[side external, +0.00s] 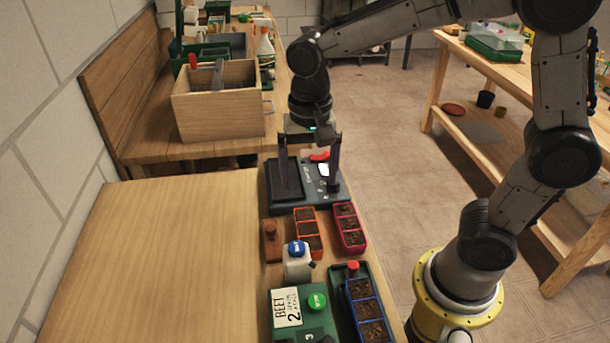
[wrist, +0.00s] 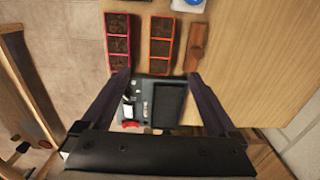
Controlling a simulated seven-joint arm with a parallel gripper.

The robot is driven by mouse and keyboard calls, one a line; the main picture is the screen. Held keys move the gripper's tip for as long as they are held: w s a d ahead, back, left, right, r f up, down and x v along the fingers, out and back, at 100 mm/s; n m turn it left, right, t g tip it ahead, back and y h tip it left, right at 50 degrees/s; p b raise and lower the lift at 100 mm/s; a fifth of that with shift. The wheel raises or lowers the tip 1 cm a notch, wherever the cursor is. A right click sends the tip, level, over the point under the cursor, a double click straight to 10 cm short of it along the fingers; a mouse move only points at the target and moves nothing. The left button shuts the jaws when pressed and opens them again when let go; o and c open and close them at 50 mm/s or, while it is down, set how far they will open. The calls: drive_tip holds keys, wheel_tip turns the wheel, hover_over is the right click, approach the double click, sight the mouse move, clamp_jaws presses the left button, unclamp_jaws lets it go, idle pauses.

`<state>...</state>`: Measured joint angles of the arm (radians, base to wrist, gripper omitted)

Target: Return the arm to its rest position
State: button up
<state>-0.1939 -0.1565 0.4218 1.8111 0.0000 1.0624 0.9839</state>
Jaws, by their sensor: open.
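My gripper (side external: 308,165) is open and empty, its two fingers spread wide above a dark grey device (side external: 285,207) with a black pad and a red part. In the wrist view my gripper (wrist: 158,78) shows both fingers apart, with the same grey device (wrist: 142,98) between and beneath them. Nothing is held between the fingers. My arm reaches from its yellow base over the work table.
An orange seedling tray (side external: 296,226) and a pink one (side external: 361,242) stand in front of the device. A wooden block (side external: 271,241), a blue-capped bottle (side external: 298,265), a blue tray (side external: 355,306) and a green "BEET" box (side external: 309,324) stand nearer. The left tabletop (side external: 150,250) is clear.

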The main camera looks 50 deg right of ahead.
drive_tip(key=s+d+r+t, duration=0.35)
drive_tip(key=s+r, duration=0.25)
drive_tip(key=r, duration=0.2)
drive_tip(key=s+d+f+n+t, duration=0.2)
drive_tip(key=s+n, duration=0.6)
drive_tip(key=n, duration=0.1)
drive_tip(key=shift+s+d+f, duration=0.3)
